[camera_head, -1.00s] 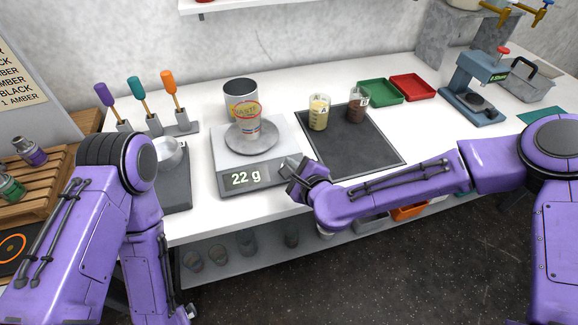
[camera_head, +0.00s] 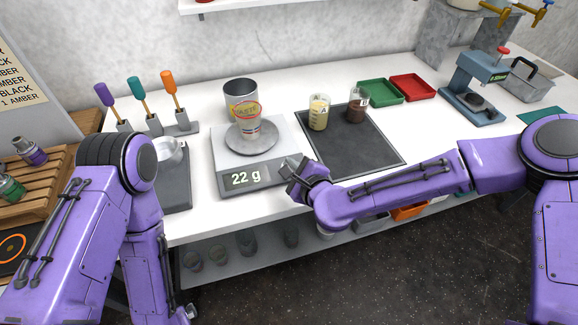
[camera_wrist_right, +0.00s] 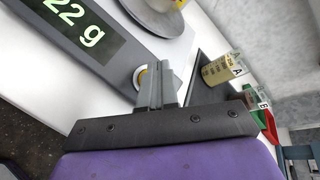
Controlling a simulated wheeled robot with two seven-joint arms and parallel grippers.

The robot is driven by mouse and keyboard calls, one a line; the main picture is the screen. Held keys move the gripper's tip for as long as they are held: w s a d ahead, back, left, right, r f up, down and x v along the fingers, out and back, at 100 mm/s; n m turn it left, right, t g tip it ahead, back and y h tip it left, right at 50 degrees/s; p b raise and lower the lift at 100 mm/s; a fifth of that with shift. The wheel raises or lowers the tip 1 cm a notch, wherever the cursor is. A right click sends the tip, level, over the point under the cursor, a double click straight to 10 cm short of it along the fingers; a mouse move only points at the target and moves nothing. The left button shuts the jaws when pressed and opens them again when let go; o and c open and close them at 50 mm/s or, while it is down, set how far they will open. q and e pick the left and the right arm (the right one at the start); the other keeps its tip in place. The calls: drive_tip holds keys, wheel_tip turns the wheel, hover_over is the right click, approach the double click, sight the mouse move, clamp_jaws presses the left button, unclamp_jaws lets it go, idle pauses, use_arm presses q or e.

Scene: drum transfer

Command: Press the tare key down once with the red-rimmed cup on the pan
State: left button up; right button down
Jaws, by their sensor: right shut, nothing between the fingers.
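The red-rimmed clear cup (camera_head: 249,129) stands upright on the round pan (camera_head: 267,143) of the scale (camera_head: 222,159). The scale's display (camera_head: 246,178) reads 22 g. My right gripper (camera_head: 289,168) is at the front right corner of the scale, shut and empty. The key is hidden behind the gripper in the head view. My left gripper is out of view.
A metal waste can (camera_head: 240,90) stands behind the pan. A dark mat (camera_head: 363,146) to the right holds a yellow-filled beaker (camera_head: 319,113) and a dark-filled beaker (camera_head: 356,106).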

drive_tip(key=shift+f, duration=0.1)
drive_tip(key=shift+w+f+b, duration=0.2)
drive_tip(key=shift+f+b, duration=0.1)
drive_tip(key=shift+b, duration=0.1)
drive_tip(key=shift+w+a+f+b, duration=0.1)
drive_tip(key=shift+f+b, duration=0.25)
drive_tip(key=shift+b, duration=0.1)
idle(0.6)
drive_tip(key=shift+r, duration=0.1)
drive_tip(key=shift+s+r+p, duration=0.3)
drive_tip(key=shift+r+p, duration=0.25)
drive_tip(key=shift+r, duration=0.1)
drive_tip(key=shift+s+d+r+p, duration=0.15)
drive_tip(key=shift+d+r+p, duration=0.05)
drive_tip(key=shift+r+p, duration=0.35)
drive_tip(key=r, duration=0.1)
drive_tip(key=s+r+p, duration=0.1)
drive_tip(key=r+p, duration=0.1)
drive_tip(key=shift+s+d+r, duration=0.2)
drive_tip(key=shift+s+d, duration=0.05)
drive_tip(key=shift+s, duration=0.1)
